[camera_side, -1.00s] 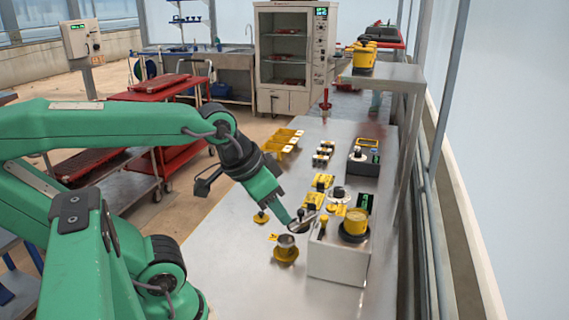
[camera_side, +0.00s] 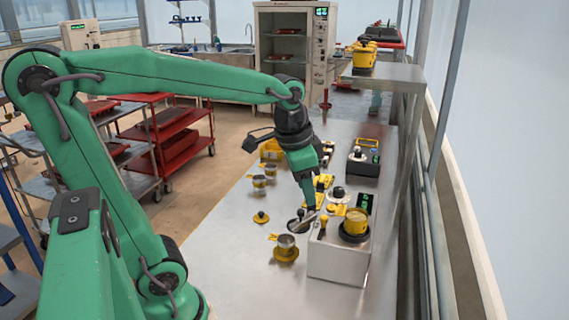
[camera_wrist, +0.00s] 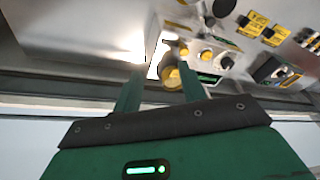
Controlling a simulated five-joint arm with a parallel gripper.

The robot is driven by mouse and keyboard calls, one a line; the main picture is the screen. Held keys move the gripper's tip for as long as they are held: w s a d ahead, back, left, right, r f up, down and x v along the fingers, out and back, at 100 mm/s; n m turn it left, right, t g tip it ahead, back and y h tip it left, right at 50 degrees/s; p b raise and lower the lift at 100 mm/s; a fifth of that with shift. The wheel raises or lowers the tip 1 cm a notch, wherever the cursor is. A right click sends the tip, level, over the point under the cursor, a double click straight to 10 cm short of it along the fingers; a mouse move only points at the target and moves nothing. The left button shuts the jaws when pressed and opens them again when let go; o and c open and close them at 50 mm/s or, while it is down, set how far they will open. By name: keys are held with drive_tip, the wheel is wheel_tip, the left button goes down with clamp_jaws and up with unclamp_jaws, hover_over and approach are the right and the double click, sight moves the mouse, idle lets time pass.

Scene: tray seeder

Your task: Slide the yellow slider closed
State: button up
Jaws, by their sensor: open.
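A small yellow knob (camera_side: 324,221) stands at the left of the top of a light grey box (camera_side: 335,264). It may be the yellow slider, but I cannot tell its travel or position for sure. A small yellow piece also shows on the box in the wrist view (camera_wrist: 184,51). My gripper (camera_side: 310,206) points down just behind and left of this knob, apart from it as far as I can see. In the wrist view my gripper (camera_wrist: 158,82) has its two fingers apart with nothing held between them.
A yellow cup (camera_side: 355,222) sits on the box's right side. A metal cup on a yellow base (camera_side: 286,249) stands left of the box. Yellow labelled parts (camera_side: 325,181) and a dark-topped device (camera_side: 363,160) lie behind. The bench front left is clear.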

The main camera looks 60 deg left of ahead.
sight(324, 217)
drive_tip(key=shift+w+a+f+m+g, duration=0.5)
drive_tip(key=shift+w+a+f, duration=0.2)
drive_tip(key=shift+w, duration=0.65)
drive_tip(key=shift+w+a+f+m+g, duration=0.45)
drive_tip(key=shift+w+a+f+m, duration=0.15)
drive_tip(key=shift+w, duration=0.8)
drive_tip(key=shift+w+a+f+m+g, duration=0.45)
drive_tip(key=shift+w+a+f, duration=0.25)
drive_tip(key=shift+w, duration=0.65)
drive_tip(key=shift+r, duration=0.1)
drive_tip(key=shift+f, duration=3.9)
clamp_jaws()
